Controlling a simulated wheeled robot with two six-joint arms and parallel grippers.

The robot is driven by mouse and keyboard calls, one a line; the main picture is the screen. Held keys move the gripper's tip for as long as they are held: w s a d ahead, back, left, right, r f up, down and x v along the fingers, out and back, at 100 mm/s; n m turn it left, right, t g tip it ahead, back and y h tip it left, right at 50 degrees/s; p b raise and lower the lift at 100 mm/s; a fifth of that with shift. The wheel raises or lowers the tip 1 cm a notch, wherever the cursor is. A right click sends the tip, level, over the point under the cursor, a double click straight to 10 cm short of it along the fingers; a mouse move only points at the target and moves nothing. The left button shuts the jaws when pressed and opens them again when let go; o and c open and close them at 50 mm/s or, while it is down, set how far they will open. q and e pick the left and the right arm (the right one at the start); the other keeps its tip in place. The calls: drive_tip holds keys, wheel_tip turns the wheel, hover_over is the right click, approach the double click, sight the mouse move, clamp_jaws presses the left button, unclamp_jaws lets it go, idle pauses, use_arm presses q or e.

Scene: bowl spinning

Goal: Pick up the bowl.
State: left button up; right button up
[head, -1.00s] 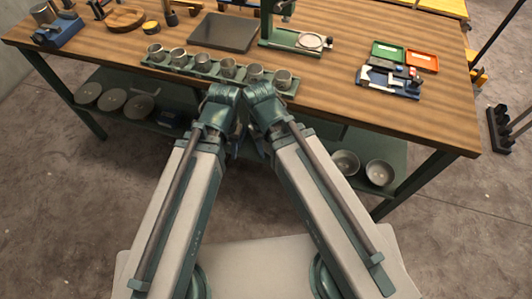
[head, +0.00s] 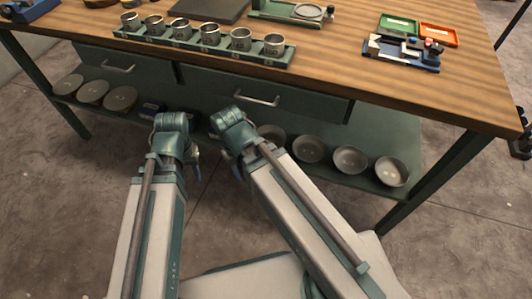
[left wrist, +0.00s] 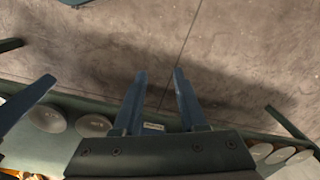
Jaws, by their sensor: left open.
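Several grey metal bowls stand in a row on the right part of the lower shelf, among them a near one (head: 392,171), a middle one (head: 350,160) and another to its left (head: 308,149). A further bowl (head: 272,133) is partly covered by my right arm. My left gripper (head: 194,157) mostly hides behind its wrist in the head view, in front of the shelf and left of the bowls. In the left wrist view its two blue fingers (left wrist: 158,74) are apart with nothing between them. My right gripper is hidden behind its arm.
A green lower shelf (head: 385,128) runs under the wooden bench (head: 330,80), with drawers above it. Grey round discs (head: 92,94) lie at its left. A rack of metal cups (head: 200,49) stands on the bench. The bench leg (head: 425,185) rises right of the bowls. Floor in front is clear.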

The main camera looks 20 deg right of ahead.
sight(270, 140)
use_arm(q)
drive_tip(key=w+d+f+n+t+h+b, duration=0.1)
drive_tip(key=w+f+n+h+b, duration=0.1)
drive_tip(key=f+b, duration=1.05)
drive_tip(key=w+f+n+h+b, duration=0.1)
drive_tip(key=w+f+n+b, duration=0.15)
drive_tip(key=f+b, duration=0.95)
drive_tip(key=w+d+f+n+h+b, duration=0.3)
drive_tip(key=d+h, duration=0.1)
drive_tip(key=d, duration=0.1)
drive_tip(key=w+d+r+n+t+h, duration=0.3)
drive_tip(key=w+d+r+n+h, duration=0.2)
drive_tip(key=d+r+n+h, duration=0.5)
drive_tip(key=w+d+f+m+y+b, duration=0.1)
drive_tip(key=w+d+y+b, duration=0.1)
drive_tip(key=d, duration=0.7)
drive_tip(key=shift+w+d+y+b, duration=0.15)
drive_tip(key=shift+d+y+b, duration=0.2)
drive_tip(key=shift+b, duration=0.4)
drive_tip(key=shift+g, duration=0.3)
drive_tip(key=b+x, duration=0.1)
drive_tip(key=x, duration=0.4)
drive_tip(key=shift+w+d+f+b, duration=0.1)
drive_tip(key=shift+w+b, duration=0.1)
drive_tip(key=shift+b, duration=0.15)
clamp_jaws()
